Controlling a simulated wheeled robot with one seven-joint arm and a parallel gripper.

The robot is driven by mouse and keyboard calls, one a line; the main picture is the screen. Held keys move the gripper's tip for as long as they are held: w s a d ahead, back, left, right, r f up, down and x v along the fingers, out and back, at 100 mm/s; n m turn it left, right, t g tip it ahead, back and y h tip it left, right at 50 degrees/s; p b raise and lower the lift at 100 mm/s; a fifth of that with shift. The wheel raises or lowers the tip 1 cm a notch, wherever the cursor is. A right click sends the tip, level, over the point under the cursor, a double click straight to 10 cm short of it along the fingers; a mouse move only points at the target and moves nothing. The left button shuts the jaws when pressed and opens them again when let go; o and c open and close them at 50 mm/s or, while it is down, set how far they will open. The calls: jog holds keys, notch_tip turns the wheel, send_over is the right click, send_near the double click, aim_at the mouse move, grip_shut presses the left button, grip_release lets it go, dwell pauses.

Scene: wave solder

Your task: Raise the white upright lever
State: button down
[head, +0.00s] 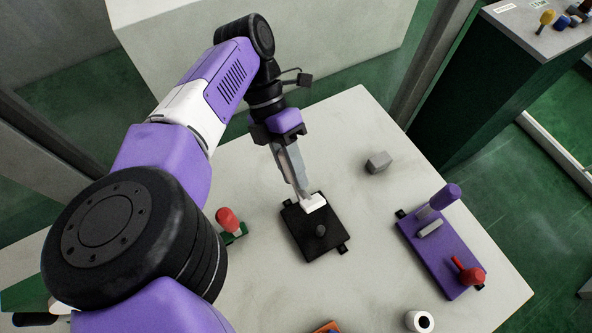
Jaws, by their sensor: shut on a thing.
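The white lever (314,203) shows as a short white piece at the back of a black base plate (306,244) on the pale table. My gripper (306,196) reaches down from above and behind, with its grey fingers shut on the white lever. The fingers hide part of the lever, and I cannot tell its exact tilt. A small dark grey knob (321,231) stands on the same black plate, in front of the lever.
A purple plate (444,257) with a purple handle and a red knob lies to the right. A red knob (228,219) on a green base stands left of the black plate. A grey block (378,162) and a white cylinder (420,321) are on the table (370,290).

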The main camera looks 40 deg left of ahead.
dwell(0.4)
jog(key=c, duration=1.1)
grip_release()
jog(key=shift+c, duration=0.2)
notch_tip(320, 180, up, 20)
jog(key=p, duration=1.4)
jog(key=shift+c, duration=0.5)
